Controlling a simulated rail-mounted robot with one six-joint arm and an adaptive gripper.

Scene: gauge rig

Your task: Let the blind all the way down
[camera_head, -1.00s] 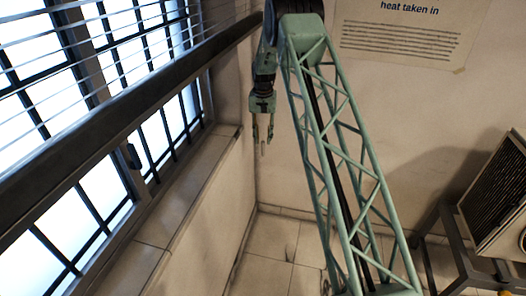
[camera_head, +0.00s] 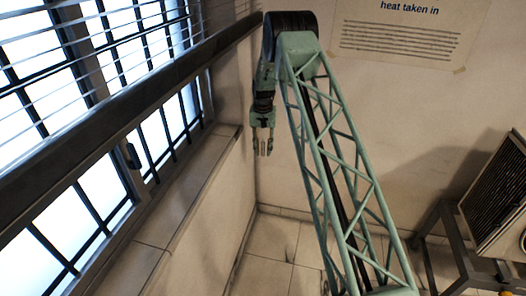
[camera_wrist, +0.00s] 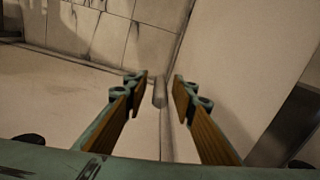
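The blind (camera_head: 120,45) hangs at the left of the head view as thin pale slats over the bright window. A thick dark rail (camera_head: 110,115) crosses below the slats, and the panes under it are bare. My gripper (camera_head: 263,150) points down near the far corner, right of the window. In the wrist view my gripper (camera_wrist: 157,92) is open, its two wood-coloured pads apart. A small grey cylinder (camera_wrist: 160,92) shows between the fingertips, touching neither finger; how far off it is I cannot tell. A thin pale piece also shows between the fingers in the head view.
A tiled sill (camera_head: 185,190) runs under the window, with a dark handle (camera_head: 132,156) on the frame above it. A paper notice (camera_head: 408,35) is on the back wall. A slatted panel on a dark stand (camera_head: 497,195) is at the right. The tiled floor (camera_head: 265,270) looks clear.

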